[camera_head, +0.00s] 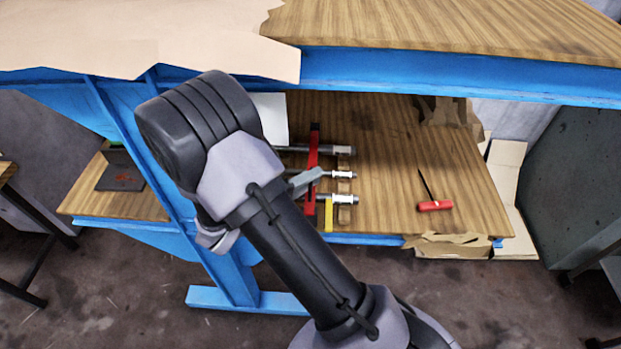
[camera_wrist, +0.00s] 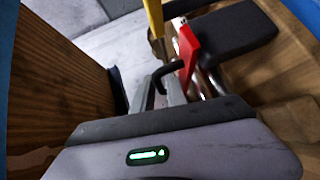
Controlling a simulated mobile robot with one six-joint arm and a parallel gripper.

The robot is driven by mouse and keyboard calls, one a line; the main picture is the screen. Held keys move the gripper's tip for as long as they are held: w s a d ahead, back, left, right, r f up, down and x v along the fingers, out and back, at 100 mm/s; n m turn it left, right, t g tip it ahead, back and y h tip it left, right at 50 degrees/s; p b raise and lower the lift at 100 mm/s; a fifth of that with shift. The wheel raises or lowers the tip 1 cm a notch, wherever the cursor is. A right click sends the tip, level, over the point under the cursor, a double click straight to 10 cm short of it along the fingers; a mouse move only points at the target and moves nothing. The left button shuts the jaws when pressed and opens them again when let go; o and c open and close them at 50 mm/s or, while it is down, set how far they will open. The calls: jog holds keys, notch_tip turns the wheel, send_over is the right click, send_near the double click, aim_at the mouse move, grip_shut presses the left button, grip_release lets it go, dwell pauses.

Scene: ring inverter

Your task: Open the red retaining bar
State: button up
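The red retaining bar (camera_head: 313,165) stands across several metal rods on the lower wooden shelf in the head view. In the wrist view the red bar (camera_wrist: 188,50) is at upper centre, just beyond my fingertips, with a black hooked handle (camera_wrist: 172,70) beside it. My gripper (camera_wrist: 160,88) has its two grey fingers apart, and the bent end of the handle shows between them. I cannot tell whether the fingers touch it. In the head view my arm hides the left part of the rods and most of my gripper.
A yellow piece (camera_head: 328,214) stands near the rods' front end. A red-handled tool (camera_head: 435,206) lies on the shelf to the right. The blue bench beam (camera_head: 450,75) runs above the shelf, and a blue leg (camera_head: 225,265) stands left of my arm.

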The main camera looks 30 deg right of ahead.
aim_at(311, 168)
grip_shut()
dwell(1.1)
jog(key=r+p, duration=0.2)
jog(key=p, duration=0.1)
jog(key=w+d+r+n+g+y+p, duration=0.1)
jog(key=r+p, duration=0.2)
jog(key=w+r+n+y+p, duration=0.1)
jog(key=r+p, duration=0.2)
jog(key=shift+w+d+r+g+p, duration=0.15)
jog(key=shift+d+r+g+p, duration=0.1)
jog(key=shift+d+g+p, duration=0.15)
jog(key=shift+w+n+y, duration=0.25)
jog(key=shift+n+y, duration=0.05)
jog(key=shift+y, duration=0.1)
